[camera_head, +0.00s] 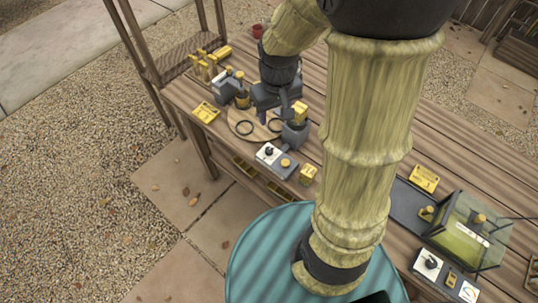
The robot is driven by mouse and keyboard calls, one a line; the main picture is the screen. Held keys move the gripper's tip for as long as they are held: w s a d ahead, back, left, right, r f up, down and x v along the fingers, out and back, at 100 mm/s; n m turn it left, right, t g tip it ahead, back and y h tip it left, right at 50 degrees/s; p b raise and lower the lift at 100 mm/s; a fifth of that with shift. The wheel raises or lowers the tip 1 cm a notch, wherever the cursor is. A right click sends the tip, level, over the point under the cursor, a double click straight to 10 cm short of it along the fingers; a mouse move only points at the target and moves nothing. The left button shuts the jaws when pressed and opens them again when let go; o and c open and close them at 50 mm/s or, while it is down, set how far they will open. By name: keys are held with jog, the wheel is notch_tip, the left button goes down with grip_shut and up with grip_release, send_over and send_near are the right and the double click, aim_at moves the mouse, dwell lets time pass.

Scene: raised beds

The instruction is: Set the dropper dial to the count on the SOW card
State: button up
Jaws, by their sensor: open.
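A white-topped control box with a black dial (268,151) and a yellow button stands at the front edge of the bench. A second white panel with a black knob (431,262) is at the lower right. I cannot tell which belongs to the dropper. A yellow card (206,112) lies at the bench's left end, and another yellow card (424,179) is at the right; their print is too small to read. My gripper (287,111) is open above the round wooden board, behind the first dial box and apart from it, partly hidden by its own body.
The round board (240,116) carries black rings. A grey device (295,134) with a yellow top stands right of it. Grey and yellow items (225,84) crowd the left end. A glass-sided box (470,232) stands at the right. My arm hides the bench's middle.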

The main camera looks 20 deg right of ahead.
jog(key=n+g+b, duration=0.1)
jog(key=n+b, duration=0.1)
jog(key=b, duration=0.2)
send_over(269, 149)
notch_tip(269, 149, down, 7)
jog(key=shift+r, duration=0.15)
notch_tip(269, 149, down, 17)
jog(key=shift+f, duration=0.2)
jog(key=shift+c, duration=0.2)
jog(key=c, duration=0.9)
